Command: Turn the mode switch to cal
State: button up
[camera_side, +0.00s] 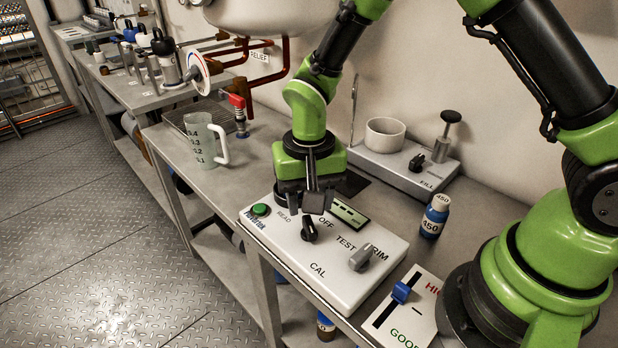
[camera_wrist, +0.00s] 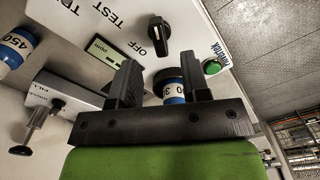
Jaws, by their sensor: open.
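The mode switch is a black knob (camera_side: 309,230) on the white meter box (camera_side: 335,285), ringed by the labels READ, OFF, TEST and CAL. It also shows in the wrist view (camera_wrist: 158,29). The knob stands beside OFF in the wrist view; its exact pointer direction is hard to tell. CAL is at the box's front side in the side view. My gripper (camera_side: 303,202) hangs just above and behind the knob, apart from it. In the wrist view my gripper (camera_wrist: 158,78) has its jaws apart. A blue bottle (camera_wrist: 170,92) shows beyond the jaws, partly hidden.
A grey TRIM knob (camera_side: 361,257), a green button (camera_side: 261,210) and a small display (camera_side: 349,213) are on the same box. A blue bottle marked 450 (camera_side: 433,216) stands right. A blue slider (camera_side: 401,292) lies in front right. A jug (camera_side: 204,143) stands left.

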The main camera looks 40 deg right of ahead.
notch_tip(320, 180, up, 5)
dwell(0.4)
notch_tip(320, 180, up, 12)
jog(key=r+t+y, duration=0.1)
jog(key=t, duration=0.2)
send_over(309, 223)
jog(key=s+d, duration=0.4)
jog(key=s, duration=0.2)
jog(key=s+d+r+n+t+y, duration=0.1)
jog(key=s+r+t, duration=0.3)
jog(key=s, duration=0.5)
jog(key=shift+s+d+n, duration=0.35)
jog(key=shift+d+n, duration=0.05)
jog(key=shift+n, duration=0.2)
jog(key=shift+c, duration=0.4)
